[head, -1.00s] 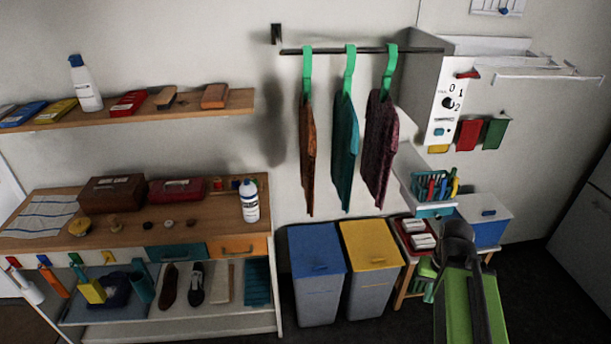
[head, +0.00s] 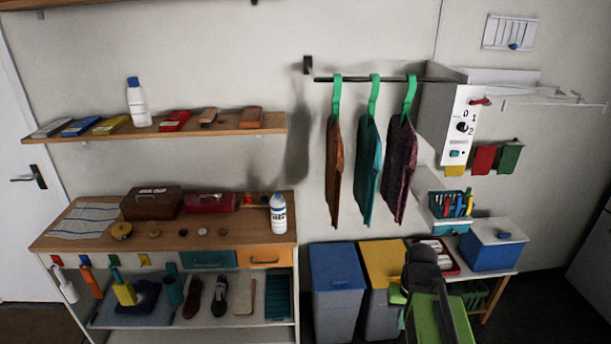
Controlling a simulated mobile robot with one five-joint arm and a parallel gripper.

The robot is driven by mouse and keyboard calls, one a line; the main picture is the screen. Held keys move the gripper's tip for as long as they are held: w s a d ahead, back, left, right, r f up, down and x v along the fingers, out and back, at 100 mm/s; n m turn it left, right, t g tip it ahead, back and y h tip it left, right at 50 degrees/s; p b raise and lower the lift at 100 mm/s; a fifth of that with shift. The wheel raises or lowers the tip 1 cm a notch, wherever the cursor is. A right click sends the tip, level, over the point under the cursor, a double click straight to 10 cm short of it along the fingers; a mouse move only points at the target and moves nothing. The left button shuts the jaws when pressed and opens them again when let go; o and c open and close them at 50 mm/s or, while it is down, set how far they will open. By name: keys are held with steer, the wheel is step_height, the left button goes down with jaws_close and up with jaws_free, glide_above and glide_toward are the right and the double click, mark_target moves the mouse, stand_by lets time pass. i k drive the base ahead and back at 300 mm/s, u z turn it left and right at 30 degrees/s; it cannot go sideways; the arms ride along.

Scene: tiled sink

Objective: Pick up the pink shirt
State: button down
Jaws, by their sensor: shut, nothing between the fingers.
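Three garments hang on green hangers from a dark wall rail. The rightmost, a dark pinkish-maroon shirt (head: 401,170), is the nearest match to a pink shirt; it hangs edge-on and freely. A teal one (head: 368,170) hangs just left of it, and an orange-brown one (head: 335,175) further left. My green arm rises from the bottom right, with the dark end of my gripper (head: 422,264) below the maroon shirt in the picture and apart from it. My gripper is shut and empty; its fingertips are hard to make out.
Blue-lidded (head: 336,270) and yellow-lidded (head: 383,262) bins stand below the garments. A grey machine (head: 455,125) is on the wall right of the rail. A low table with a blue box (head: 492,245) stands at right, a wooden bench (head: 100,235) at left.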

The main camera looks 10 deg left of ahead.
mark_target(400, 159)
steer(key=u, duration=0.4)
steer(key=i, duration=1)
